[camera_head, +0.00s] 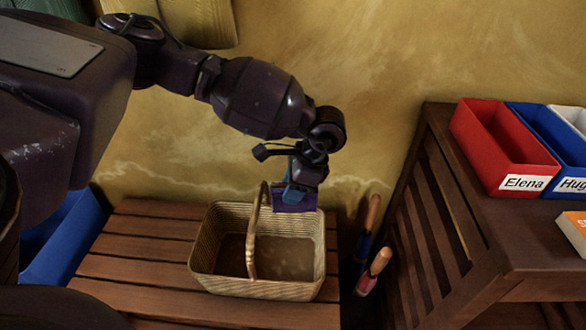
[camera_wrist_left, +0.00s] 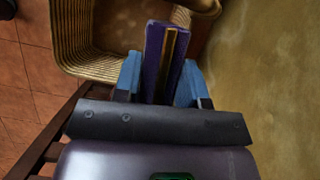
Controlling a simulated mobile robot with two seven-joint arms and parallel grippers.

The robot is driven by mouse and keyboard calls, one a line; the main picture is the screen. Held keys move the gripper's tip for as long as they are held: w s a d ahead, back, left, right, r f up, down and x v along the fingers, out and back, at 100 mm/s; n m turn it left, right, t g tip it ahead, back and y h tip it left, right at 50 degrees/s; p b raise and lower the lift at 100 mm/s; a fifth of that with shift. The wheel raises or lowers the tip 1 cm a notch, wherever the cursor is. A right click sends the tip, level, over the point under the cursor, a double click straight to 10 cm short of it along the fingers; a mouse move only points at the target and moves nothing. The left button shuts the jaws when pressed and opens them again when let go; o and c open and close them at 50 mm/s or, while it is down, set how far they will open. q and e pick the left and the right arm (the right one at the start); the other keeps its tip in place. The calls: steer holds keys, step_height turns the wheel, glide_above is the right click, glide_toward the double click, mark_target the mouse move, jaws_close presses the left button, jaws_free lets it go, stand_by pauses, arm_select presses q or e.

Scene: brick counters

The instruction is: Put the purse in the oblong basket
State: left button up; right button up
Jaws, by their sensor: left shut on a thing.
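The purse (camera_head: 296,206) is a small purple thing held under my left gripper (camera_head: 290,193), above the back right part of the basket. In the left wrist view the purse (camera_wrist_left: 166,52) is purple with a gold strip and stands between the two blue fingers of my left gripper (camera_wrist_left: 160,78), which are shut on it. The oblong basket (camera_head: 225,278) is woven, tan and empty-looking, with an arched handle (camera_head: 252,245) across its middle. The basket rim (camera_wrist_left: 70,50) also shows beyond the purse in the left wrist view. My right gripper is not in view.
The basket stands on a slatted wooden bench (camera_head: 140,262) by a yellow wall. Two wooden-handled tools (camera_head: 374,270) stand right of it. A wooden shelf (camera_head: 500,235) at right holds a red bin (camera_head: 495,140) and a blue bin (camera_head: 555,135). A blue container (camera_head: 65,240) is at left.

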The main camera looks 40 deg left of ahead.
mark_target(292, 209)
arm_select(q)
steer(key=shift+f+b, duration=0.45)
steer(key=shift+f, duration=4.1)
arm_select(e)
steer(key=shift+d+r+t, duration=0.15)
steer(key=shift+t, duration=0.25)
arm_select(q)
steer(key=o, duration=1.1)
steer(key=shift+r, duration=0.15)
